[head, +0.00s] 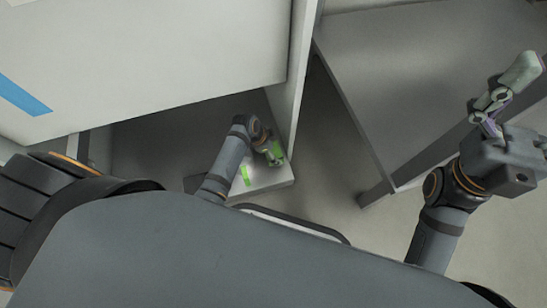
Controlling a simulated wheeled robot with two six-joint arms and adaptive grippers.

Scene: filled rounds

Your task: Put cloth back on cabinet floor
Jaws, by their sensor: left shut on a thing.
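My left gripper (273,155) reaches down inside the open cabinet, over the right front part of the cabinet floor (275,178). It is shut on a small bright green thing (278,152), which looks like the cloth; the gripper partly hides it. I cannot tell whether the cloth touches the floor. A green strip (245,175) shows on the floor just left of the gripper; I cannot tell whether it is part of the cloth. My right gripper (497,100) is raised at the far right, away from the cabinet floor; its jaw state is unclear.
The cabinet's pale top (150,50) has a blue strip (22,95) at the left. An upright side panel (297,75) stands close to the right of my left gripper. A grey table or shelf (410,80) stands at the right, with bare floor (325,150) between.

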